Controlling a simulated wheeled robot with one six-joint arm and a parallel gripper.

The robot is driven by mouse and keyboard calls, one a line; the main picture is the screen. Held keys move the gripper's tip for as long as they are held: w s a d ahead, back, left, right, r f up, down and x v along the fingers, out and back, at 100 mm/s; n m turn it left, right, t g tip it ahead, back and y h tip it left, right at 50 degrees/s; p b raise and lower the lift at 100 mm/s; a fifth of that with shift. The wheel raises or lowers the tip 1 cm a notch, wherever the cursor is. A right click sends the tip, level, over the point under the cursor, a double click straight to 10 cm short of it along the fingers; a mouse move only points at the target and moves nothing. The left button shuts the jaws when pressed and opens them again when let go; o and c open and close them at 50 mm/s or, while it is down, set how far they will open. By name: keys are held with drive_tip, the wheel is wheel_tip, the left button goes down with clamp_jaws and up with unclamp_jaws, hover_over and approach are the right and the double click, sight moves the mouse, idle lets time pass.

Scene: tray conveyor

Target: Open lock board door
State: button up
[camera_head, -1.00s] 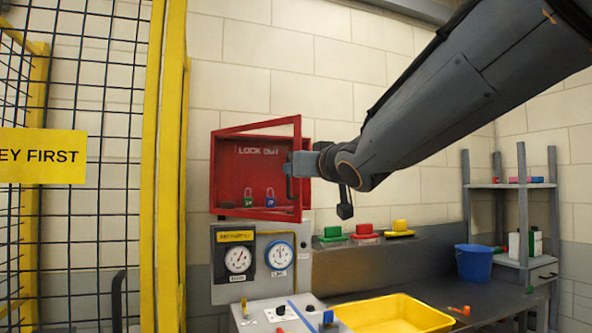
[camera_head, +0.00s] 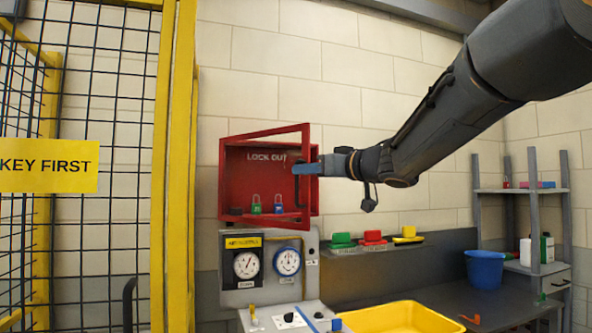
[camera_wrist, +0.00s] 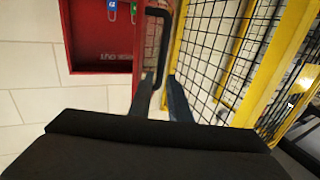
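The lock board is a red wall cabinet (camera_head: 270,178) marked "LOCK OUT". Its red-framed door (camera_head: 265,132) stands partly open, its right edge swung out from the box. A dark bar handle (camera_head: 297,188) is on the door near that edge; it also shows in the wrist view (camera_wrist: 163,50). My gripper (camera_head: 303,168) is at the door's right edge, by the handle. In the wrist view my two fingers (camera_wrist: 160,88) are apart, close to one end of the handle and the door edge. Contact with either cannot be told.
Green and blue padlocks (camera_head: 267,205) are inside the cabinet. A yellow mesh fence (camera_head: 180,170) stands left of it. A gauge panel (camera_head: 267,265) is below. A yellow tray (camera_head: 400,318) and blue bucket (camera_head: 485,267) sit on the bench at right.

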drive_tip(key=shift+x, duration=2.05)
clamp_jaws()
drive_tip(key=shift+s, duration=0.1)
